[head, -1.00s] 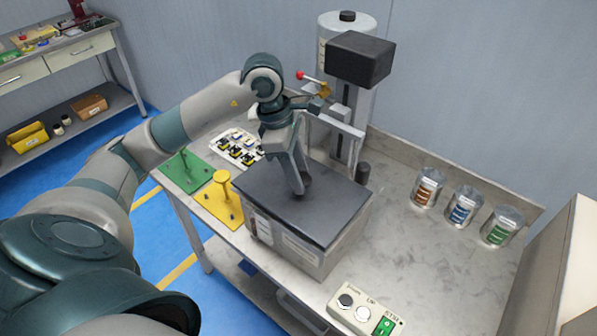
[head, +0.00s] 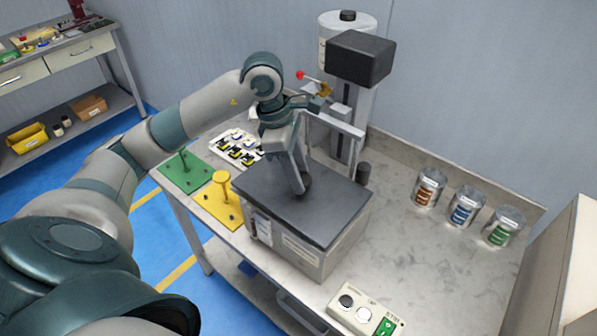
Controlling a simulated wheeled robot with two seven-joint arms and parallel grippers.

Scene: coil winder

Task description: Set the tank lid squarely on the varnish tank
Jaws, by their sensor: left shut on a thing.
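The dark grey tank lid (head: 318,222) lies over the top of the varnish tank (head: 300,252), a grey box with white labels on its front wall. The lid looks flat and its edges run about parallel to the tank's sides. Whether it is fully seated at the back cannot be told. My left gripper (head: 301,188) points down at the middle of the lid and is shut on its knob, which the fingers mostly hide. My right gripper is not in view.
A post with a black head (head: 360,58) stands behind the tank. A green plate (head: 184,174) and a yellow plate (head: 219,207) lie left of it. A control box (head: 365,311) sits in front, and several labelled cans (head: 464,209) stand right. The bench between is clear.

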